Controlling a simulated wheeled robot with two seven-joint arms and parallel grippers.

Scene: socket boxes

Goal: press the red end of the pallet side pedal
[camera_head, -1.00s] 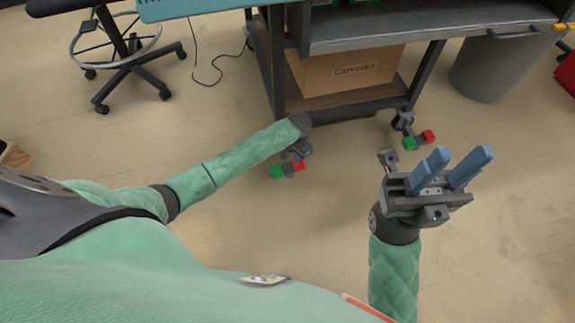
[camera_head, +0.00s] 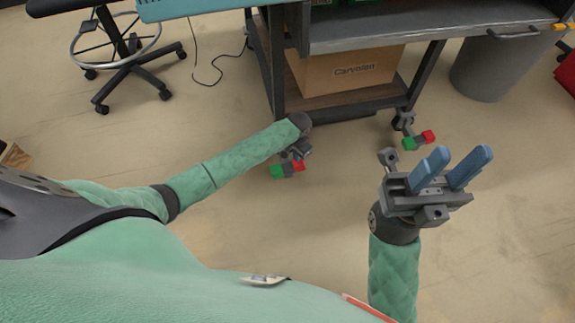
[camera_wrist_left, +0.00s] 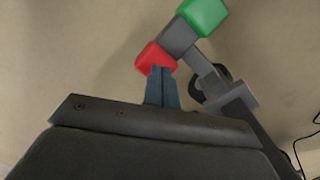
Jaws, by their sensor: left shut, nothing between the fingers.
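The left pedal has a red end (camera_head: 297,166) and a green end (camera_head: 278,171) in the head view, low at the cart's front left leg. In the left wrist view the red end (camera_wrist_left: 155,57) is right at the tips of my left gripper (camera_wrist_left: 161,72), and the green end (camera_wrist_left: 203,16) is at upper right. My left gripper is shut and empty; its tips overlap the red end's lower edge, and I cannot tell whether they touch. In the head view my arm partly hides that gripper. My right gripper (camera_head: 455,167) is open and empty, off to the right.
A second pedal (camera_head: 418,141) with red and green ends sits by the cart's right leg. The cart's lower shelf (camera_head: 340,98) holds a cardboard box (camera_head: 355,70). A stool (camera_head: 130,60) and a grey bin (camera_head: 495,65) stand at the sides. The floor between is clear.

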